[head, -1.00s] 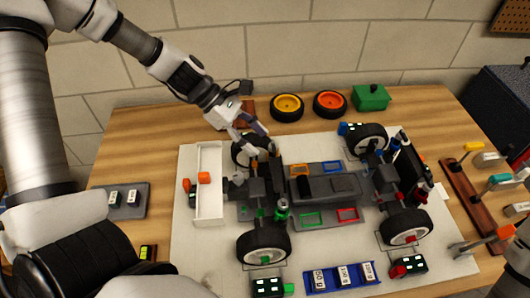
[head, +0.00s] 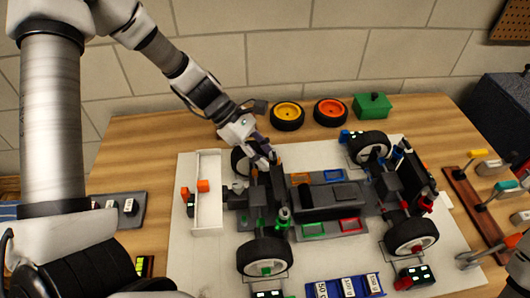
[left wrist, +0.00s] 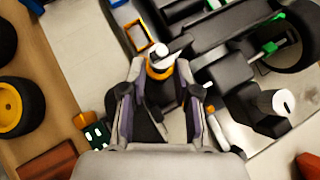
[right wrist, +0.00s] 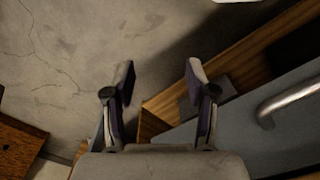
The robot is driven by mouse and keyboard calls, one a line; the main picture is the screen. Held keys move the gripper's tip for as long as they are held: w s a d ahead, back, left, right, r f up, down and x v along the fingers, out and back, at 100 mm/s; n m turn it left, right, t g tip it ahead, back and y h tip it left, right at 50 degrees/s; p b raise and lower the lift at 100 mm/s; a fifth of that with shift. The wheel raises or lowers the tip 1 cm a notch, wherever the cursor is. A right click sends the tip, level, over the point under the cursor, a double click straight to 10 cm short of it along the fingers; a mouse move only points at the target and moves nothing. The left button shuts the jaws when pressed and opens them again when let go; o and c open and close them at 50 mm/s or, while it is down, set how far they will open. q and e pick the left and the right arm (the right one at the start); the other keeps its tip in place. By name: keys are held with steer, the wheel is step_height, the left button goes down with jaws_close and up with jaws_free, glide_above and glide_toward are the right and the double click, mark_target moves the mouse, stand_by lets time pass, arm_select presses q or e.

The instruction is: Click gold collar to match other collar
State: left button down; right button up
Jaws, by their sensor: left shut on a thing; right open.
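The gold collar (left wrist: 159,70) is an orange-gold ring around a white-topped post on the racecar chassis (head: 330,195). My left gripper (left wrist: 160,86) is shut on it, with one fingertip on each side. In the head view my left gripper (head: 269,158) reaches down at the car's far-left corner, beside the far-left wheel, and mostly hides the collar. A green shock part (head: 283,216) stands upright at the near-left corner; its collar is too small to make out. My right gripper (right wrist: 159,78) is open and empty above the floor, away from the car.
A white tray (head: 206,222) with orange blocks is left of the car. Yellow (head: 287,115) and orange-rimmed (head: 330,112) wheels and a green box (head: 371,106) stand behind. A blue number tray (head: 344,285) lies in front. A wooden tool rack (head: 470,205) is at the right.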

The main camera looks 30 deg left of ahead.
arm_select(q)
steer(key=shift+m, duration=0.3)
steer(key=c, duration=0.8)
jaws_free()
steer(key=shift+c, duration=0.2)
steer(key=w+v, duration=0.1)
steer(key=v, duration=1)
steer(key=shift+s+a+r, duration=0.25)
steer(key=shift+r, duration=0.15)
